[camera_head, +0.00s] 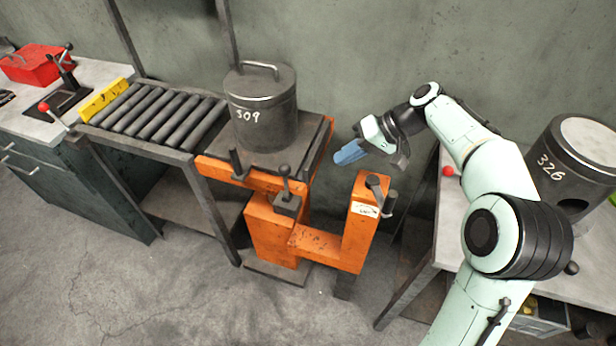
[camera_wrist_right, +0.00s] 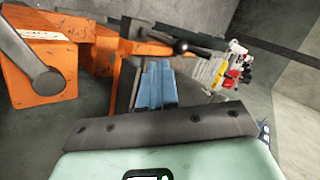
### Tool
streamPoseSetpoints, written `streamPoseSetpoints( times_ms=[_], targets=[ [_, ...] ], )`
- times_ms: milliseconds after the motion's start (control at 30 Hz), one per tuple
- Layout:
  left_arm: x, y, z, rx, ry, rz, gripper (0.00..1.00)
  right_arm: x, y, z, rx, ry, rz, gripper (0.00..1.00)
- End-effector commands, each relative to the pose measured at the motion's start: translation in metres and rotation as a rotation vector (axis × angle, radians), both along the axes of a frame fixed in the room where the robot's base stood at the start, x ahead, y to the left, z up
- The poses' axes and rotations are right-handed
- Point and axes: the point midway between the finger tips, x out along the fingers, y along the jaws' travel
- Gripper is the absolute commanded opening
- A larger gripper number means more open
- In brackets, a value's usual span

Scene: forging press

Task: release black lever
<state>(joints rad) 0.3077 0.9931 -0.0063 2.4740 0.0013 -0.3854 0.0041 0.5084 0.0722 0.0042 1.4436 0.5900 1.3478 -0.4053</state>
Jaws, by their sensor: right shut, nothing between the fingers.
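The orange press (camera_head: 271,238) stands in the middle of the head view. A black lever with a ball knob (camera_head: 285,182) rises from a dark block on its front. A black ball-ended lever (camera_wrist_right: 178,46) also shows in the right wrist view, just beyond my fingertips; I cannot tell whether it is the same one. A dark crank-like handle (camera_head: 375,187) sits on the press's right upright, with a grey one at upper left in the wrist view (camera_wrist_right: 38,70). My right gripper (camera_head: 348,153) is shut and empty, its blue fingers (camera_wrist_right: 156,85) above and behind that upright, apart from the handle.
A dark lidded pot marked 309 (camera_head: 263,112) stands on the press's platform. A roller conveyor (camera_head: 155,112) adjoins it on the left. A bench with a red toolbox (camera_head: 33,65) is far left. A drum marked 326 (camera_head: 577,160) stands on the right table.

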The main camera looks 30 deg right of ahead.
Motion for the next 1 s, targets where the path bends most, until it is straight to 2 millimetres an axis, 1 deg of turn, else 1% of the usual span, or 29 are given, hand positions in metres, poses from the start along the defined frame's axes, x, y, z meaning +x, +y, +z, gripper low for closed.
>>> streamPoseSetpoints(
  times_ms=[33,100,200,267,367,767,900,1000],
  targets=[
    [-0.003,0.000,-0.013,0.000,0.003,0.000,0.43,-0.006,-0.007,-0.003,0.068,0.030,-0.097,0.00],
    [-0.004,0.000,-0.018,0.001,0.005,0.000,0.43,-0.009,-0.013,0.002,0.146,0.061,-0.195,0.00],
    [-0.005,0.000,-0.020,0.001,0.005,0.000,0.43,-0.010,-0.016,0.006,0.206,0.082,-0.261,0.00],
    [-0.005,0.000,-0.020,0.001,0.005,0.000,0.43,-0.009,-0.014,0.005,0.216,0.086,-0.271,0.00],
    [-0.005,0.000,-0.020,0.001,0.004,0.000,0.43,-0.003,-0.006,-0.001,0.217,0.088,-0.270,0.00],
    [-0.006,0.000,-0.024,0.000,0.006,0.000,0.43,0.038,0.046,-0.052,0.214,0.088,-0.265,0.00],
    [-0.005,0.000,-0.021,0.000,0.006,0.000,0.43,0.052,0.063,-0.055,0.213,0.084,-0.266,0.00],
    [-0.005,0.000,-0.020,0.001,0.005,0.000,0.43,0.058,0.071,-0.057,0.212,0.084,-0.265,0.00]
  ],
)
